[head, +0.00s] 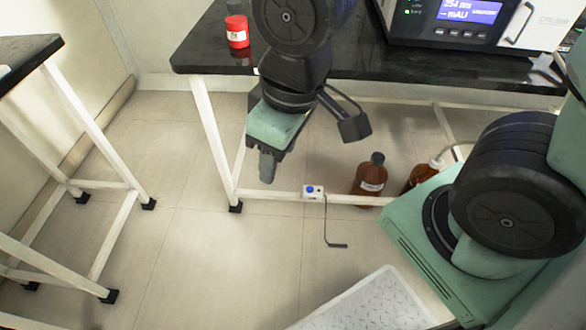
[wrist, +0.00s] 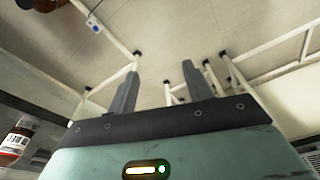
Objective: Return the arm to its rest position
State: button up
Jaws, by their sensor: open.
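My gripper (head: 268,165) hangs at the end of my arm, in front of the black bench's left end, pointing down toward the floor. In the wrist view, the two grey fingers of my gripper (wrist: 165,85) stand well apart with nothing between them. Floor tiles and white table legs show beyond them. My arm rises from the green base at the right of the head view and bends over the bench edge.
Brown bottles (head: 370,175) stand below. A small box with a blue button (head: 313,192) is on the lower rail. Another table (head: 25,48) stands left; floor between is clear.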

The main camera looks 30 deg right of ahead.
jog(key=shift+n+g+h, duration=0.3)
jog(key=shift+g, duration=0.4)
jog(key=s, duration=0.5)
jog(key=shift+a+r, duration=0.3)
notch_tip(320, 180, up, 22)
jog(key=p, duration=2.1)
jog(key=shift+f, duration=0.25)
